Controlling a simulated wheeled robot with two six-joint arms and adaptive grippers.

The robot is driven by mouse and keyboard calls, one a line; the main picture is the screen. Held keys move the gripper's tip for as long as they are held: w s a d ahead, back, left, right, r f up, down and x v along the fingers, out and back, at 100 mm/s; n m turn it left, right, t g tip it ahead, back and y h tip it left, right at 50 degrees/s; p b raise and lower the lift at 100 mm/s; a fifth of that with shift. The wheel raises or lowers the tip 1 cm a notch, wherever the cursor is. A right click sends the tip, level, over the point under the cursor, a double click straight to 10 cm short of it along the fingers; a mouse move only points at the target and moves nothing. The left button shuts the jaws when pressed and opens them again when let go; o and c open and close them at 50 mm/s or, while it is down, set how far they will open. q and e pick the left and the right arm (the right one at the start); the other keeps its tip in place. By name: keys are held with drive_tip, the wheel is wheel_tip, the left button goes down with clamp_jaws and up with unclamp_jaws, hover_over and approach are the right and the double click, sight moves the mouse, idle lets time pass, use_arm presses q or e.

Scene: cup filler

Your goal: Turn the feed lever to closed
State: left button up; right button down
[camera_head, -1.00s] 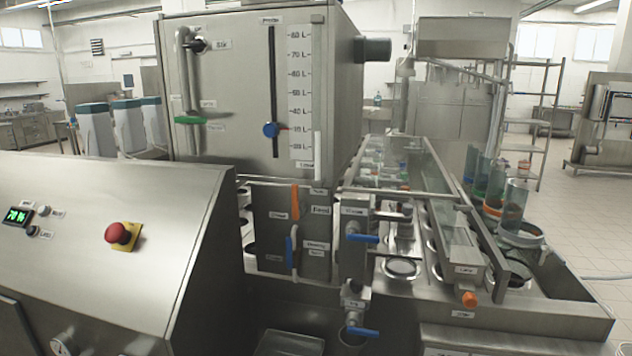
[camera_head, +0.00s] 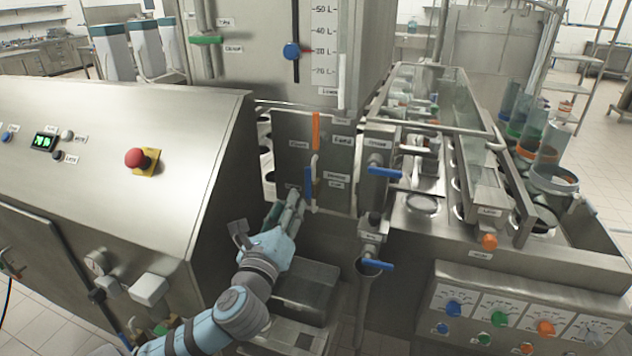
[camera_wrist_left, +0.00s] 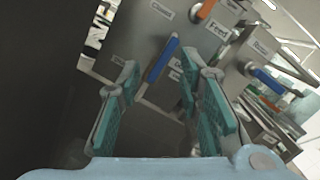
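The orange lever (camera_head: 316,130) stands upright on the grey metal panel, between a label on its left that seems to read Closed and the label Feed (camera_head: 342,140) on its right. Its end also shows at the top of the left wrist view (camera_wrist_left: 207,9). A blue lever (camera_head: 308,184) hangs upright just below it and shows between my fingers in the left wrist view (camera_wrist_left: 163,60). My left gripper (camera_head: 295,196) is below the orange lever, close to the blue lever. In the left wrist view my left gripper (camera_wrist_left: 160,82) is open and empty. My right gripper is not in view.
Blue valve handles (camera_head: 384,172) and (camera_head: 376,264) stick out on the right. The sloped steel console (camera_head: 110,120) with a red stop button (camera_head: 136,158) is on the left. A steel tray (camera_head: 305,285) lies below. The filler line (camera_head: 420,205) extends right.

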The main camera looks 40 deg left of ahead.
sight(315, 119)
use_arm(q)
wheel_tip(315, 119, up, 10)
drive_tip(key=w+d+m+t+h, duration=0.15)
drive_tip(key=m+t, duration=0.25)
drive_tip(key=m, duration=0.4)
drive_tip(key=shift+y, duration=0.25)
drive_tip(key=p+x, duration=0.2)
drive_tip(key=x, duration=1)
drive_tip(key=shift+f, duration=0.1)
drive_tip(key=shift+w+a, duration=0.1)
drive_tip(key=shift+w, duration=0.45)
drive_tip(key=shift+c, duration=0.3)
clamp_jaws()
